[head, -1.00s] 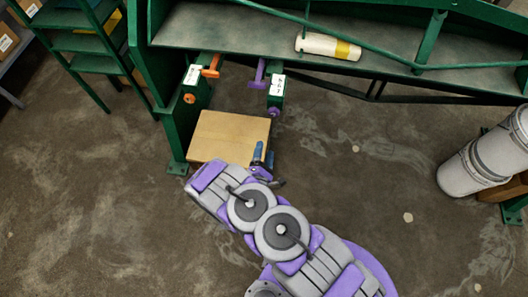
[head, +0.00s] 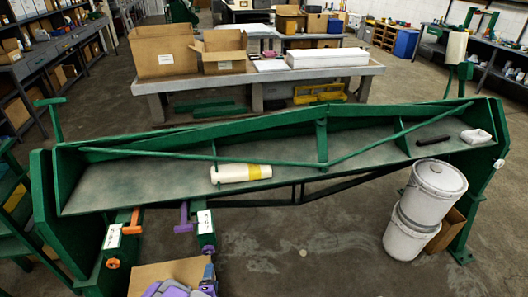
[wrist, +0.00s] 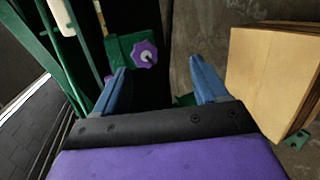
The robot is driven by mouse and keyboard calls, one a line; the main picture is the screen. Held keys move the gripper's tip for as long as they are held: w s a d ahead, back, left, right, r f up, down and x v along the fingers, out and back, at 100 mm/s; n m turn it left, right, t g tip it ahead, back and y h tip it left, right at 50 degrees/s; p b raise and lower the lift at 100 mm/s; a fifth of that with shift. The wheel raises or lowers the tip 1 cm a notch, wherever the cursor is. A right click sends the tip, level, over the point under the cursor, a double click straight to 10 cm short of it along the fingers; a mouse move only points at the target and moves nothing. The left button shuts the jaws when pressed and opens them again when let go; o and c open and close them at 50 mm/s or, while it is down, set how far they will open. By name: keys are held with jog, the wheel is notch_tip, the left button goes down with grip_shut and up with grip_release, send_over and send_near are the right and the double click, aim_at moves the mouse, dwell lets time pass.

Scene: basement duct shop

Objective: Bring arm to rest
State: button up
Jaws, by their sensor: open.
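My gripper (wrist: 160,85) shows in the wrist view with its two blue fingers spread apart and nothing between them. Beyond the fingers is a purple knob (wrist: 145,55) on a green bracket; the knob appears apart from the fingers. In the head view only the top of my purple and grey arm shows at the bottom edge, with a blue finger (head: 209,272) beside the cardboard box (head: 165,272). The box also shows at the right of the wrist view (wrist: 275,75).
The green bench machine (head: 110,185) spans the head view, with orange (head: 132,222) and purple (head: 184,216) handles below. A white roll (head: 235,173) lies on its bed. White buckets (head: 435,190) stand at right. Open floor (head: 310,250) lies in front, right of the box.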

jog(key=w+d+r+m+g, duration=0.2)
jog(key=r+m+g, duration=0.15)
jog(key=r, duration=0.25)
jog(key=w+d+r+m+g, duration=0.1)
jog(key=w+r+m+g, duration=0.15)
jog(key=r+m, duration=0.2)
jog(key=s+d+r+m+g+y, duration=0.1)
jog(key=s+d+r+m+g, duration=0.1)
jog(key=s+d+r, duration=0.3)
jog(key=s+d+r+m+g, duration=0.15)
jog(key=d+r, duration=0.25)
jog(key=r, duration=0.4)
jog(key=s+d+r+m+g, duration=0.2)
jog(key=s+d+r, duration=0.3)
jog(key=s+d, duration=0.2)
jog(key=s+d+r+m+g+h, duration=0.1)
jog(key=s+d+r+m+g, duration=0.1)
jog(key=s+d, duration=0.5)
jog(key=s+d+r+m+g+h, duration=0.1)
jog(key=s+d+r+m, duration=0.3)
jog(key=s, duration=1)
jog(key=d+r+g, duration=0.1)
jog(key=d+r, duration=0.2)
jog(key=shift+s+r, duration=0.3)
jog(key=shift+r, duration=0.05)
